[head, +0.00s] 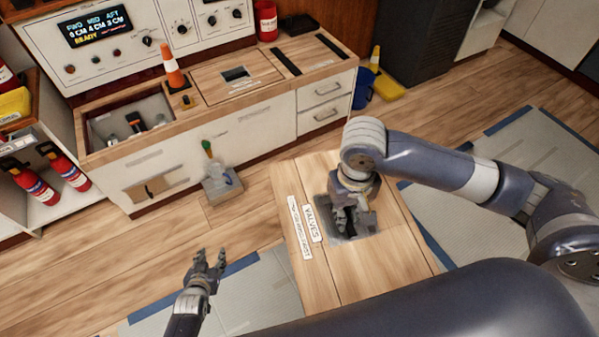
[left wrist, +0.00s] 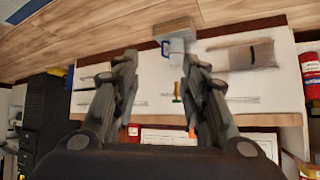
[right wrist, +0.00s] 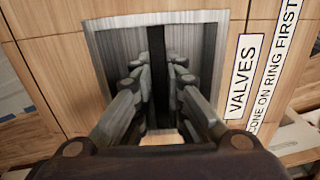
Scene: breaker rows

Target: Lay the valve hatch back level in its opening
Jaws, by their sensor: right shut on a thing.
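The valve hatch (head: 372,269) is a wooden panel with a "VALVES" label and a recessed grey metal handle cup. My right gripper (head: 352,215) is shut on the dark bar in that cup; the bar shows between the fingers in the right wrist view (right wrist: 156,75). The hatch appears to be in front of me, apart from the counter, over the floor; its near edge is hidden by my arm. An open compartment (head: 97,128) with dark-handled fittings inside is at the counter's left end. My left gripper (head: 210,259) is open and empty, left of the hatch.
An orange cone (head: 173,68) stands on the counter beside the compartment. A second hatch (head: 212,82) lies to its right. Fire extinguishers (head: 70,171) stand at left. A blue bucket (head: 362,88) is behind.

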